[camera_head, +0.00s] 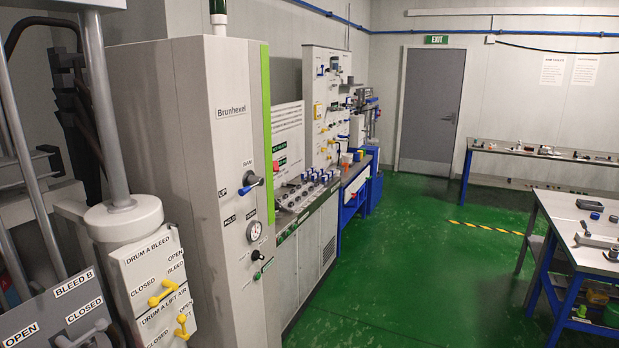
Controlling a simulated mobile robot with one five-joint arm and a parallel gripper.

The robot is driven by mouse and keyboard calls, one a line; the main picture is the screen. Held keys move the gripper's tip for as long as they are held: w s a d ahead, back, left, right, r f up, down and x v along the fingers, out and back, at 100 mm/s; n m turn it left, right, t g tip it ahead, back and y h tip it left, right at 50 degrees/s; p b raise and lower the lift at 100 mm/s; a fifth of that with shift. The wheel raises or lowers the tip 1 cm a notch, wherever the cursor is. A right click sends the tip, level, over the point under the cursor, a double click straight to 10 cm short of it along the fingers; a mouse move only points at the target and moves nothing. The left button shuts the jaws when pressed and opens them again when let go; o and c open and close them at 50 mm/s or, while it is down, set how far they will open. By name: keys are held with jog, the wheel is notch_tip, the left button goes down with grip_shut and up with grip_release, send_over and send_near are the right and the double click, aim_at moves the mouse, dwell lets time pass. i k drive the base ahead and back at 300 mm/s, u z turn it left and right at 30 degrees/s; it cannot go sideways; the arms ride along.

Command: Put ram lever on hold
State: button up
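The ram lever (250,183) has a blue handle and sits on the front of the tall white Brunhexel cabinet (200,130), under a RAM label (248,163). Its handle slants down and left, its end beside the UP label (222,192). The HOLD label (229,219) is below and left of the lever, and a third, small label is below it, hard to read. My gripper is not in view.
Below the lever are a round gauge (254,231) and small knobs. Yellow drum bleed levers (164,293) stand at the left front. A counter with blue-topped items (305,190) runs behind the cabinet. The green floor (430,260) is clear; a bench (580,215) stands right.

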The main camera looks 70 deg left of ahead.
aim_at(253, 181)
jog(key=u, duration=0.05)
jog(key=i, duration=0.9)
jog(key=u, duration=4.3)
jog(key=i, duration=1)
